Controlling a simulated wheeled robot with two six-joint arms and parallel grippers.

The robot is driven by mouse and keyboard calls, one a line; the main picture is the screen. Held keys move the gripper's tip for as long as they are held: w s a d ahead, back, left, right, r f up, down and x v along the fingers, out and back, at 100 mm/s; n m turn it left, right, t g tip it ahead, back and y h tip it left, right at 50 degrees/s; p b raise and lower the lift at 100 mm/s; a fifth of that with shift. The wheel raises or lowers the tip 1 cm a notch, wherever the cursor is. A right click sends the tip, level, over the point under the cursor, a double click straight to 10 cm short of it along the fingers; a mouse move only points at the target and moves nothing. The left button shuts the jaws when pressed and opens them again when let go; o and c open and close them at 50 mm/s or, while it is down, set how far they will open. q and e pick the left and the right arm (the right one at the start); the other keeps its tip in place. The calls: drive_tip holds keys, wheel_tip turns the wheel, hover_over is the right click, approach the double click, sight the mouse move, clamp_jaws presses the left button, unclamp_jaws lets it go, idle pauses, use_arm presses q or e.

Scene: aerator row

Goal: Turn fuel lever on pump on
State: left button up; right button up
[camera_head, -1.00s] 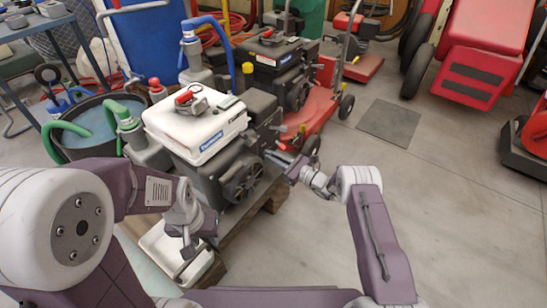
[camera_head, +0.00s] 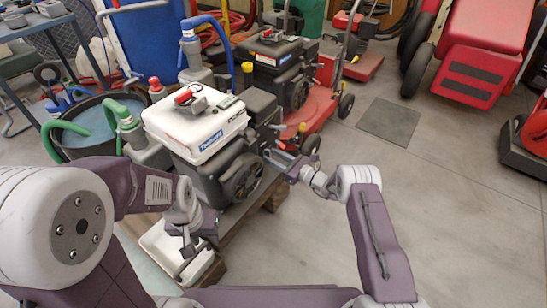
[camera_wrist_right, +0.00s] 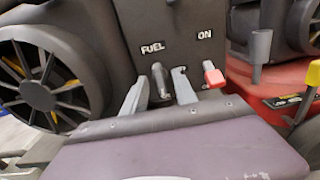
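The pump (camera_head: 205,135) has a white tank top and a dark engine with a round fan cover. In the right wrist view its dark panel (camera_wrist_right: 185,52) carries the words FUEL and ON. Below FUEL, a short dark grey lever (camera_wrist_right: 160,82) stands between the fingers of my right gripper (camera_wrist_right: 160,90); it looks open around it, and contact is unclear. A red-tipped part (camera_wrist_right: 213,76) is just right of the right finger, below ON. My right gripper also shows at the engine's side (camera_head: 272,153). My left gripper (camera_head: 188,248) hangs low in front of the pump; its fingers are unclear.
A second dark engine unit (camera_head: 272,60) and a red machine (camera_head: 315,105) stand close behind the panel. A green hose (camera_head: 62,130) and a tub of water (camera_head: 88,125) are at the left. The floor (camera_head: 300,255) at the front right is clear.

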drive_tip(key=p+v, duration=0.5)
drive_tip(key=v, duration=0.4)
